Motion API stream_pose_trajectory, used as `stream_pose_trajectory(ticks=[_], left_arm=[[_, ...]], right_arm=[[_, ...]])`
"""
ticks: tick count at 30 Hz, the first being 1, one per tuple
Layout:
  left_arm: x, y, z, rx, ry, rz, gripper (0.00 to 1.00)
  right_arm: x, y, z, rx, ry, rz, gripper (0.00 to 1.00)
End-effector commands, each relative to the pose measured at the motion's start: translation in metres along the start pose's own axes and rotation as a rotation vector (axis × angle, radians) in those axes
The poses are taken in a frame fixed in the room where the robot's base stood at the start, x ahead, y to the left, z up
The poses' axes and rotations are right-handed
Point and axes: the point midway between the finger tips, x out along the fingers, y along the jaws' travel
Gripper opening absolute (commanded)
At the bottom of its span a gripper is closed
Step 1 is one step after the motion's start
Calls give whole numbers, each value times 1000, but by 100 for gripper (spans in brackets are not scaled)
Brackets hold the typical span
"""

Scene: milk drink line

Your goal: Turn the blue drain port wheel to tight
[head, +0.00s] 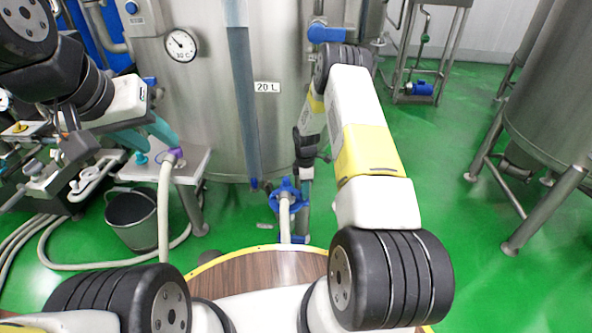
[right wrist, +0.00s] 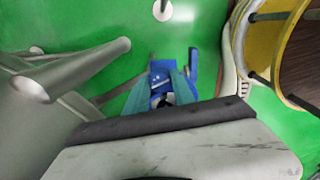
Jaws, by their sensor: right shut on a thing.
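The blue drain port wheel (head: 285,193) is low at the foot of the steel tank, on a fitting with a pale hose below it. My right gripper (head: 303,183) reaches down beside it, partly hidden by its own arm. In the right wrist view the teal fingers (right wrist: 159,82) are shut on the blue wheel (right wrist: 160,77), one on each side. Any marking of the wheel's position cannot be read. My left gripper (head: 160,139) is at the left with its teal fingers apart and empty, above a purple fitting (head: 171,156).
The steel tank (head: 210,110) with a gauge (head: 181,45) and a blue-handled valve (head: 327,34) stands behind the wheel. A bucket (head: 132,217) and hoses lie at the left. Another tank (head: 560,110) on legs stands at the right. Green floor between is clear.

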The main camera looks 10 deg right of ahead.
Motion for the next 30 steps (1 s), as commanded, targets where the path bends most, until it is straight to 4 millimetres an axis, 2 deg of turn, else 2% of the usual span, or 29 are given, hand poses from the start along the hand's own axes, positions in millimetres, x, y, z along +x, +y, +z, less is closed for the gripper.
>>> stream_pose_trajectory(ticks=[30], left_arm=[[0,0,0,0,0,0,36]], right_arm=[[-1,0,-1,925,0,3,0]])
